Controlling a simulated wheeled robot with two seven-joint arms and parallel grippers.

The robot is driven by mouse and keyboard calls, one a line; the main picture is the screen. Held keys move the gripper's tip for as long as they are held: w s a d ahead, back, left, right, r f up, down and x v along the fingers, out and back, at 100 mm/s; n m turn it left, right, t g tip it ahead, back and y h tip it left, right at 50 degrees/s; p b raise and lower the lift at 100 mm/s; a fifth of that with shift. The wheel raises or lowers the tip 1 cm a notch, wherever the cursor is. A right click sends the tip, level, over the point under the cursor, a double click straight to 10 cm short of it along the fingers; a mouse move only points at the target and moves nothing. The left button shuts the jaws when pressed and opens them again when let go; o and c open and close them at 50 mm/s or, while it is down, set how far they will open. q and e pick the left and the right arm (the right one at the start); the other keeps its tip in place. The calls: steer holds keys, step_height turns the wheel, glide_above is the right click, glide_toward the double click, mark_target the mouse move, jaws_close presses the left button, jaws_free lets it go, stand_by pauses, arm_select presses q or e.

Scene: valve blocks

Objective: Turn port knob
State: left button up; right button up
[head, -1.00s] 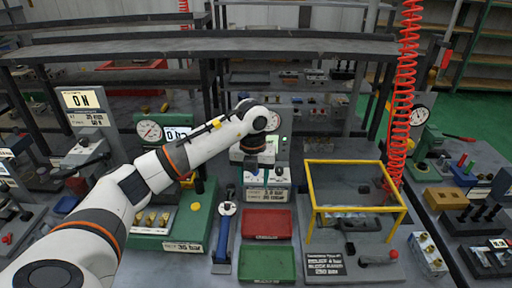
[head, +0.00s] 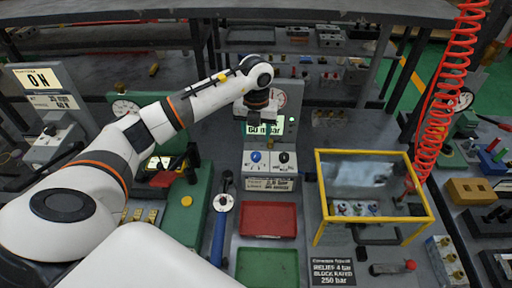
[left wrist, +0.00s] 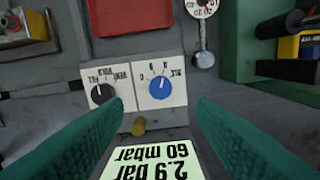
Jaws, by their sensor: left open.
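The pressure block (head: 256,172) stands mid-bench, with a blue knob (head: 256,157) on the left and a dark knob (head: 284,158) on the right of its white front. In the left wrist view the scene is upside down. There the blue knob (left wrist: 160,85) has letters and ALL around it, like a port selector; the black knob (left wrist: 102,93) has FILL and VENT marks. My left gripper (head: 259,109) is over the lit display (head: 268,128), behind the knobs. Its green fingers (left wrist: 160,140) are apart and empty, touching neither knob. The display reads 2.9 bar, 60 mbar. My right gripper is out of view.
A red tray (head: 269,219) and a green tray (head: 267,266) lie in front of the block. A blue-handled wrench-like tool (head: 219,232) lies to their left. A yellow-framed clear box (head: 430,218) stands to the right, near a hanging red coiled hose (head: 437,125).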

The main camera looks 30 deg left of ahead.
mark_target(256, 155)
arm_select(q)
step_height(256, 155, down, 8)
steer(key=shift+w+a+r+p, duration=0.1)
steer(key=shift+r+p, duration=0.1)
steer(key=shift+p, duration=0.85)
steer(key=shift+f, duration=0.6)
steer(key=c, duration=1)
